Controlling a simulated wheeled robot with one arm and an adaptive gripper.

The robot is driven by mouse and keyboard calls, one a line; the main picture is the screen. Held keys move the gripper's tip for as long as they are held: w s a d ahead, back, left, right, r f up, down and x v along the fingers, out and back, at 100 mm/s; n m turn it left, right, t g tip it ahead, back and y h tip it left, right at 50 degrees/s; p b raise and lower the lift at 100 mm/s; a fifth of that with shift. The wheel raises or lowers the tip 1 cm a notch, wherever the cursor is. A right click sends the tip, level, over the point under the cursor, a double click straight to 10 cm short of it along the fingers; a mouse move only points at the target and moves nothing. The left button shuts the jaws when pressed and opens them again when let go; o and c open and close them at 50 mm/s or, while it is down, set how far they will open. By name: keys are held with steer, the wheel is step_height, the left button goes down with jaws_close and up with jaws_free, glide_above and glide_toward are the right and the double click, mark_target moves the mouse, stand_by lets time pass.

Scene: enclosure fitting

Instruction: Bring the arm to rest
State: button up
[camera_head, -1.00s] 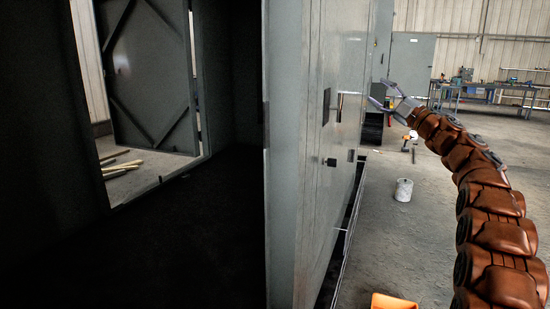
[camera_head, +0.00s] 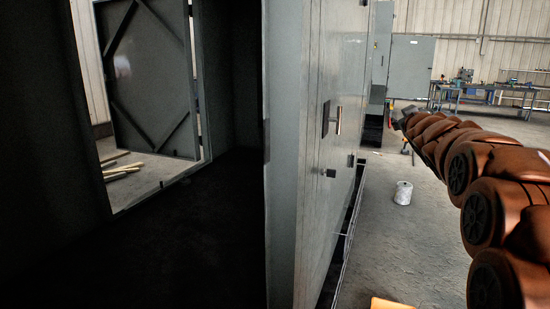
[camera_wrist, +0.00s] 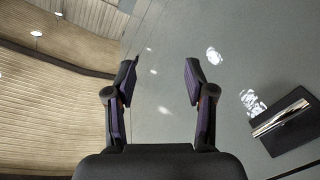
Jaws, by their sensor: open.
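My gripper (camera_wrist: 158,80) is open and empty in the wrist view, its two dark fingers spread apart. Behind it lies the grey enclosure panel (camera_wrist: 225,50), with a dark handle plate and bright bar (camera_wrist: 285,122) at the right. In the head view my brown arm comes in from the right, and its end is partly hidden by its own links. The same grey panel (camera_head: 312,230) stands left of the arm, with a handle (camera_head: 334,118) and a dark knob (camera_head: 328,172). The arm appears apart from the panel.
A dark enclosure interior (camera_head: 190,240) fills the left, with an open braced door (camera_head: 150,80) beyond. A white bucket (camera_head: 403,193) stands on the concrete floor (camera_head: 400,250). Workbenches (camera_head: 485,92) stand at the back right. An orange object (camera_head: 392,304) shows at the bottom edge.

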steer(key=s+a+f+m+g+y+p, duration=0.1)
steer(key=s+a+f+g, duration=0.35)
steer(key=s+f, duration=0.7)
steer(key=s+a+f+m+g+p, duration=0.15)
steer(key=s+a+f+g, duration=0.35)
steer(key=s, duration=1.1)
steer(key=s+a+f+m+g+y+p, duration=0.1)
steer(key=s+a+f+m+g, duration=0.3)
steer(key=s+f, duration=0.7)
steer(key=s+a+f+n+g, duration=0.1)
steer(key=s+a+g, duration=0.1)
steer(key=s, duration=0.7)
steer(key=s+a+f+n+g+y+p, duration=0.1)
steer(key=s+a+g, duration=0.1)
steer(key=s, duration=0.8)
steer(key=shift+a+g+y, duration=0.3)
steer(key=shift+a+g, duration=0.1)
steer(key=shift+g, duration=0.35)
steer(key=shift+n, duration=0.25)
steer(key=shift+c, duration=0.9)
steer(key=shift+d, duration=0.15)
steer(key=shift+c, duration=0.4)
